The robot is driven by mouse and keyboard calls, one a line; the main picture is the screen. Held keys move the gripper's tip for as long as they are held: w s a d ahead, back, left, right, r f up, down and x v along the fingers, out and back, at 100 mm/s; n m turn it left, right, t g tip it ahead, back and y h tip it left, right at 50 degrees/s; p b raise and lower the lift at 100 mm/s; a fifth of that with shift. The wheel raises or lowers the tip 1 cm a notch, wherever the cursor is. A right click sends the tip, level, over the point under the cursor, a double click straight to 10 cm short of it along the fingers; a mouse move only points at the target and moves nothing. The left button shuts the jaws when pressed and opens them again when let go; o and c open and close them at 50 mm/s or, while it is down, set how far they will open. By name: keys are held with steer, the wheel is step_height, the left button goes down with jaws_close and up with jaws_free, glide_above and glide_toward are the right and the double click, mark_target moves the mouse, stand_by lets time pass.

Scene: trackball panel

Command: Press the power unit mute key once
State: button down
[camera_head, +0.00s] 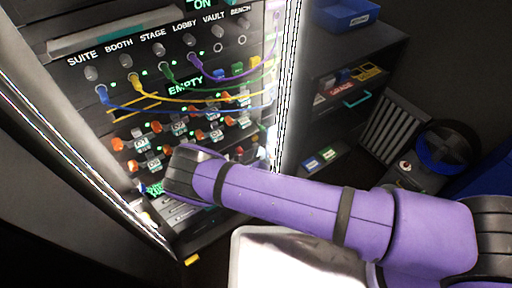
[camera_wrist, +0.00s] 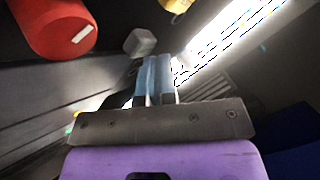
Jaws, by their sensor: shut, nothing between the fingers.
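The tall panel (camera_head: 125,75) fills the left of the head view. I cannot make out a label for the power unit mute key in either view. The lower part of the panel, with a green lit display (camera_head: 154,188), is partly covered by my purple arm. My gripper (camera_wrist: 155,62) shows in the wrist view with its blue-grey fingers together and nothing between them. Just ahead and to the left of the fingertips is a small grey block (camera_wrist: 140,42); I cannot tell whether it is the key. In the head view the fingertips are hidden behind my wrist.
A large red cylinder (camera_wrist: 58,22) is near at upper left in the wrist view, and a yellow part (camera_wrist: 176,5) is at the top. A bright light strip (camera_wrist: 225,38) is on the right. Colored cables hang across the panel. A pale bin (camera_head: 245,255) stands below my arm.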

steer(key=shift+s+d, duration=0.35)
steer(key=shift+s, duration=0.2)
steer(key=s+d, duration=0.1)
steer(key=s, duration=0.1)
steer(key=s+d, duration=0.1)
steer(key=s, duration=0.1)
steer(key=shift+d, duration=0.4)
stand_by(0.7)
